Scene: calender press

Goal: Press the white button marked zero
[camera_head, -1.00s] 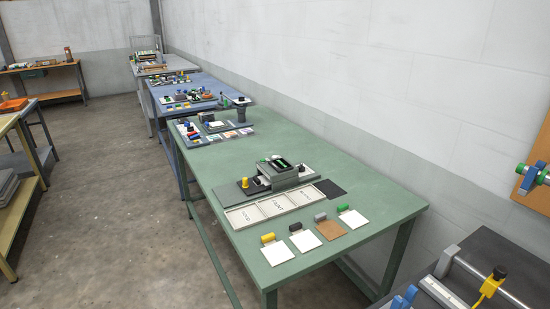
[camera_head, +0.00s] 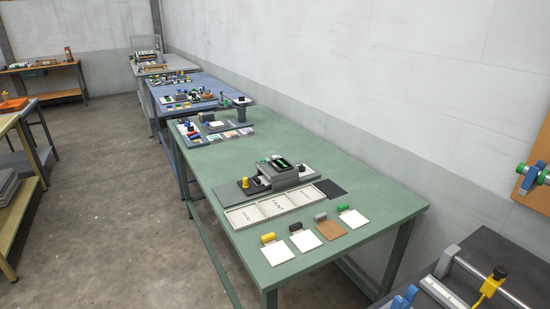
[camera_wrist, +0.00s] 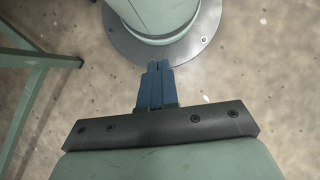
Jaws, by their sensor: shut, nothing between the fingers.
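In the wrist view my gripper (camera_wrist: 157,68) is shut with its blue fingers together and nothing between them. It points down toward the floor and my own round base, away from any table top. My gripper does not show in the head view. The head view shows a green table (camera_head: 340,175) with a grey press-like device (camera_head: 285,172) on it. A yellow knob (camera_head: 244,183) stands at the device's left. I cannot make out a white button marked zero in either view.
A pale three-part tray (camera_head: 240,217) and several coloured cards with small rollers lie on the green table. A dark bench (camera_head: 455,282) with a yellow-handled part (camera_head: 489,286) is at lower right. Blue and grey tables stand behind. The concrete floor (camera_head: 105,210) at left is clear.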

